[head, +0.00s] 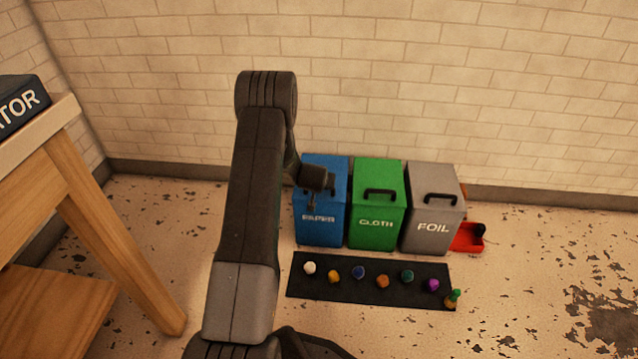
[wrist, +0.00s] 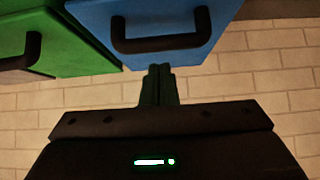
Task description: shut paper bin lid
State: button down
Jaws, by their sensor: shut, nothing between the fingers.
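The paper bin (head: 301,230) is the blue box at the left of a row of three. Its lid (head: 336,166) looks down and level with its neighbours, though my arm hides much of it and its handle in the head view. The wrist view shows the blue lid (wrist: 165,12) and its black handle (wrist: 160,42) at the top. My gripper (wrist: 159,70) is shut and empty, its fingertips by the lid's edge. I cannot tell if they touch it. In the head view my gripper (head: 312,202) is over the bin's front side.
The green cloth bin (head: 375,222) and grey foil bin (head: 430,228) stand close on the right, lids down. A red tray (head: 466,240) lies beyond them. A dark mat (head: 320,291) with several small coloured pieces lies in front. A wooden table (head: 125,240) stands at left.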

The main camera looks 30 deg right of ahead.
jog(key=s+a+p, duration=0.1)
jog(key=s+a, duration=0.4)
jog(key=s, duration=0.2)
jog(key=shift+s+a+r+p, duration=0.15)
jog(key=shift+a+r+p, duration=0.2)
jog(key=shift+r+p, duration=0.1)
jog(key=w+d, duration=0.2)
jog(key=w+d+b, duration=0.1)
jog(key=w, duration=0.2)
jog(key=w+d+f+b, duration=0.1)
jog(key=w+d, duration=0.1)
jog(key=shift+w+d+f, duration=0.1)
jog(key=shift+w+d, duration=0.15)
jog(key=shift+d, duration=0.1)
jog(key=shift+s+f, duration=0.1)
jog(key=shift+f, duration=0.4)
jog(key=shift+a, duration=0.1)
jog(key=shift+a+b, duration=0.1)
jog(key=shift+b, duration=0.3)
